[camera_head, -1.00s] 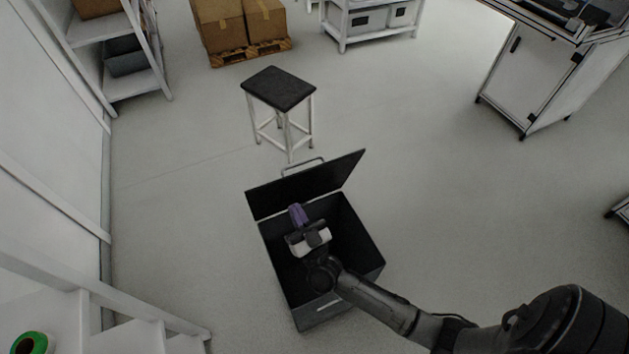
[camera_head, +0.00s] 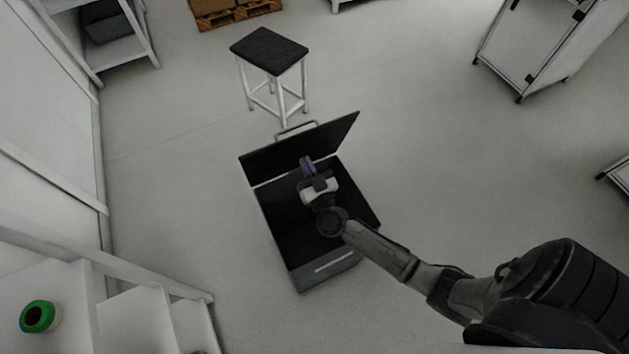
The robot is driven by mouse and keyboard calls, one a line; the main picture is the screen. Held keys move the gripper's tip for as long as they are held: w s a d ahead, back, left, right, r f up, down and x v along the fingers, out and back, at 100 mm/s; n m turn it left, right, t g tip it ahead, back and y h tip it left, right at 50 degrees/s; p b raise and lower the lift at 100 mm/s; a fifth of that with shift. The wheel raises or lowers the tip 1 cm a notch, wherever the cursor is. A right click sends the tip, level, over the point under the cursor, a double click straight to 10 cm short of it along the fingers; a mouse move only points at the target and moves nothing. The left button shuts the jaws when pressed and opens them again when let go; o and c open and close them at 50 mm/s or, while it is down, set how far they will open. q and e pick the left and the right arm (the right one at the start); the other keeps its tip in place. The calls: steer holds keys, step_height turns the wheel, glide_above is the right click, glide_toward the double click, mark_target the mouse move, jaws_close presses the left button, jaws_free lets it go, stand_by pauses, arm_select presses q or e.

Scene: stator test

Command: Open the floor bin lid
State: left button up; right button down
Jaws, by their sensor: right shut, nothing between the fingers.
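The black floor bin (camera_head: 329,270) stands on the grey floor in the middle of the head view. Its lid (camera_head: 300,149) is raised at the far side and stands steeply up, with a metal handle (camera_head: 296,129) showing behind its top edge. The inside of the bin is dark and looks empty. My right gripper (camera_head: 307,163) reaches in from the lower right over the bin opening. Its purple fingers are shut and empty, close in front of the lid's inner face; I cannot tell whether they touch it. My left gripper is not in view.
A black-topped stool (camera_head: 268,50) stands just behind the bin. A white shelf with a green roll (camera_head: 37,317) is at the lower left. A white cabinet (camera_head: 530,45) is at the upper right. The floor right of the bin is clear.

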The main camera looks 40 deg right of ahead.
mark_target(296, 144)
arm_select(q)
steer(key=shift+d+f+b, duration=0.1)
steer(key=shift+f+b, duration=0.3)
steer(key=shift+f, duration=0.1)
arm_select(e)
steer(key=shift+x, duration=2.05)
